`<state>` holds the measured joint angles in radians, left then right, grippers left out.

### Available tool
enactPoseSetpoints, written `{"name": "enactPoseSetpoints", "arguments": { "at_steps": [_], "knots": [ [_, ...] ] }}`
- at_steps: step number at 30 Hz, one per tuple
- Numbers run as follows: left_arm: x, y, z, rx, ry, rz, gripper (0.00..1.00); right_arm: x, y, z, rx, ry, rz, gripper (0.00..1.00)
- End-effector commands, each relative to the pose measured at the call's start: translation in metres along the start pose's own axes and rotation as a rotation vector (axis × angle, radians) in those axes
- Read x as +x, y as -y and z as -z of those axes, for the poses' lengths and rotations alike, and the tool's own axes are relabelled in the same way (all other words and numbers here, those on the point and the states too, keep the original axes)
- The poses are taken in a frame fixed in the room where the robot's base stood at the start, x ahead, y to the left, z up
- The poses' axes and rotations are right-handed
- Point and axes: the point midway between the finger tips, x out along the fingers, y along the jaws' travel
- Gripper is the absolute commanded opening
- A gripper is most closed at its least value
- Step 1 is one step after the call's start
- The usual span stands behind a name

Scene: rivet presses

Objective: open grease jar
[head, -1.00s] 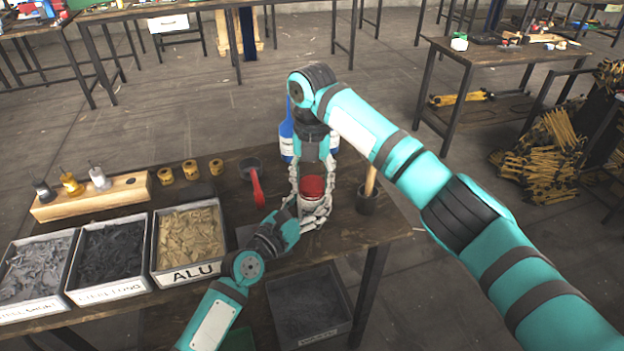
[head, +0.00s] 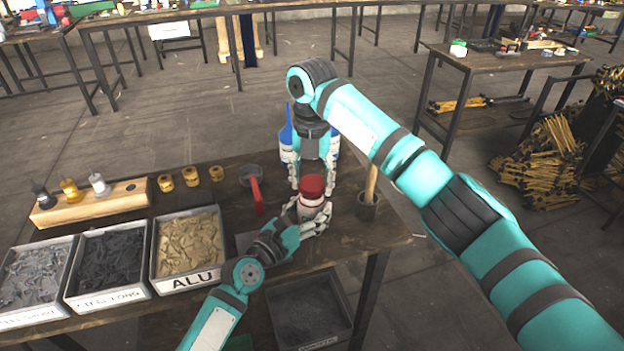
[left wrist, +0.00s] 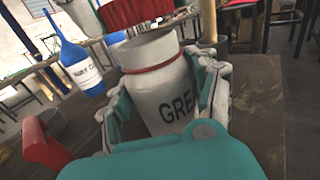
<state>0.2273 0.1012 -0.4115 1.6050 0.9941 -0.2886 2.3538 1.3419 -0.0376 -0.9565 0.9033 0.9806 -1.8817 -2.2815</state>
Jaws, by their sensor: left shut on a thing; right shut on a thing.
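The grease jar (head: 312,211) is white with dark lettering. It stands at the table's front right and fills the middle of the left wrist view (left wrist: 165,98). My left gripper (head: 308,218) is shut around its body, fingers on both sides. The ridged red lid (head: 311,187) sits above the jar, held by my right gripper (head: 312,182), which comes down from behind. In the left wrist view the lid (left wrist: 138,12) is cut by the top edge. The pale neck and a red ring (left wrist: 152,68) show below it.
Blue bottles (head: 286,137) stand behind the jar. Parts bins (head: 188,278) fill the left front. A bin (head: 310,308) sits below.

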Motion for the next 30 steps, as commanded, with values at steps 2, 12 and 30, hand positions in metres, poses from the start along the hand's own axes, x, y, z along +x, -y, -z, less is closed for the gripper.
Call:
{"name": "enactPoseSetpoints", "arguments": {
  "at_steps": [2, 12, 30],
  "knots": [
    [0.0, 0.0, 0.001, 0.0, -0.001, 0.0, 0.0, -0.001, 0.0, 0.0, 0.0, 0.0, 0.0, 0.13],
    [0.0, 0.0, 0.001, 0.0, -0.001, 0.0, 0.0, -0.035, -0.001, 0.0, 0.0, 0.002, -0.001, 0.13],
    [0.0, 0.0, 0.0, 0.0, 0.0, 0.0, 0.87, -0.04, 0.0, 0.0, 0.0, 0.0, 0.0, 0.13]
  ]
}}
